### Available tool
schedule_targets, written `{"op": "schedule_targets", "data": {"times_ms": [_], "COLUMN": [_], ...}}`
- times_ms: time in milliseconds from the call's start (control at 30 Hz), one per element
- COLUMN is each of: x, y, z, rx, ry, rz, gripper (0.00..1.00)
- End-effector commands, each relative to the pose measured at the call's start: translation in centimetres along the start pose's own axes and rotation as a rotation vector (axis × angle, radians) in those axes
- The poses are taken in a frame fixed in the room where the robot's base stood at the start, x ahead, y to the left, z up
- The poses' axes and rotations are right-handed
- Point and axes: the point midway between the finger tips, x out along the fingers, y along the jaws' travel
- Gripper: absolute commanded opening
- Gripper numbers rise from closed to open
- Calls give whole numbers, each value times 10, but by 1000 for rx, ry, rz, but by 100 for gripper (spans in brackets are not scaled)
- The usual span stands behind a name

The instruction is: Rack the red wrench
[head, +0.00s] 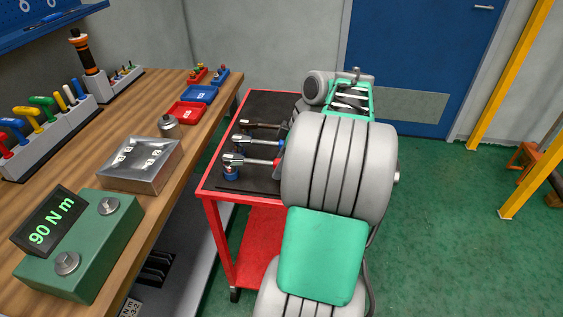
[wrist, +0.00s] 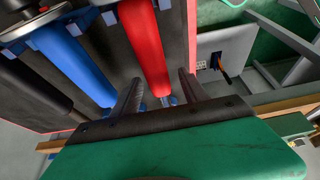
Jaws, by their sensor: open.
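The red wrench shows in the wrist view as a red handle (wrist: 146,45) running from the top edge down to between my fingers. My gripper (wrist: 159,78) is open, with one dark finger on each side of the handle's lower end; I cannot tell whether they touch it. In the head view, the nearest of the wrenches on the cart, with a silver shaft (head: 256,161), shows a bit of red at its right end. The rest of its handle and my gripper are hidden behind my arm. No rack for it is clearly identifiable.
A blue handle (wrist: 70,60) and a black handle (wrist: 32,92) lie left of the red one. Small blue blocks sit beside the handles. The red cart (head: 207,190) stands right of the wooden bench (head: 150,215), which holds a green 90 N m tester (head: 85,245).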

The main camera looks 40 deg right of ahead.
Motion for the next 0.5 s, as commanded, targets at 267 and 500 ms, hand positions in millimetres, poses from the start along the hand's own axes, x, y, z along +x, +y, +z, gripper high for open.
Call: {"op": "schedule_targets", "data": {"times_ms": [267,500], "x": [-12,-63], "y": [1,0], "z": [0,-1], "rx": [1,1], "ry": [0,0], "rz": [2,2], "gripper": [52,52]}}
